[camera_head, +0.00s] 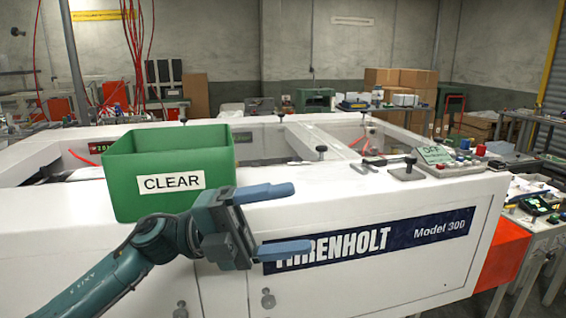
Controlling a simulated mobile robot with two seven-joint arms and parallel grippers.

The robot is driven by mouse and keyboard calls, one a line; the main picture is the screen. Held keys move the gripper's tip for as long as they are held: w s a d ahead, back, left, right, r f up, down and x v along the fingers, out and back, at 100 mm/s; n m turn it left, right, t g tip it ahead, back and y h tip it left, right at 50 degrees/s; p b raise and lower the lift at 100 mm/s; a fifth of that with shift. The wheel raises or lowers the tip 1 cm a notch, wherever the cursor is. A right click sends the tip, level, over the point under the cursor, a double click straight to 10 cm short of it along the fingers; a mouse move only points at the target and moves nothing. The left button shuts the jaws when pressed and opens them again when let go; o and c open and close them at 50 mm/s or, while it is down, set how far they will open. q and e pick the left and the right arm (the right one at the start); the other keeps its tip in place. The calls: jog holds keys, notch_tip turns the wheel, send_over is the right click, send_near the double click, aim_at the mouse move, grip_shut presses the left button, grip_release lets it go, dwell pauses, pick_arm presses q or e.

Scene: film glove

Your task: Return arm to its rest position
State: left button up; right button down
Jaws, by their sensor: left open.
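My left gripper (291,218) is open and empty, with its two blue fingers pointing right. It is in front of the white machine's front panel, one finger covering the start of the "...HRENHOLT" lettering. My left arm comes in from the lower left corner and crosses in front of the lower edge of the green bin. The green bin (215,155), labelled "CLEAR", stands on the white machine (330,185), just behind and left of the gripper. What the bin holds is hidden by its front wall. My right gripper is not in view.
A control panel (446,166) with coloured buttons and an "OFF" sign (433,154) sits at the machine's right end. Black knobs and a clamp stand along its top edge. A table with small parts (535,200) is at the right. Cardboard boxes (400,80) are stacked behind.

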pick_arm(q)
jog(key=w+a+f+n+t+y, duration=0.1)
jog(key=a+f+n+t+y, duration=0.2)
jog(key=f+n+t, duration=0.5)
jog(key=w+a+f+n+t+y, duration=0.2)
jog(key=f+n+t+y, duration=0.2)
jog(key=f+n+t, duration=0.5)
jog(key=w+a+f+n+t+y, duration=0.1)
jog(key=a+f+n+t+y, duration=0.2)
jog(key=f+n, duration=0.6)
jog(key=s+a+f+n+g+y, duration=0.3)
jog(key=s+f+n+y, duration=0.1)
jog(key=s+f, duration=0.5)
jog(key=s+a+f+n+g+y, duration=0.4)
jog(key=s+f+n, duration=0.2)
jog(key=f, duration=0.6)
jog(key=s, duration=0.2)
jog(key=shift+s+a+f, duration=0.15)
jog(key=shift+s+a, duration=0.05)
jog(key=shift+s, duration=0.15)
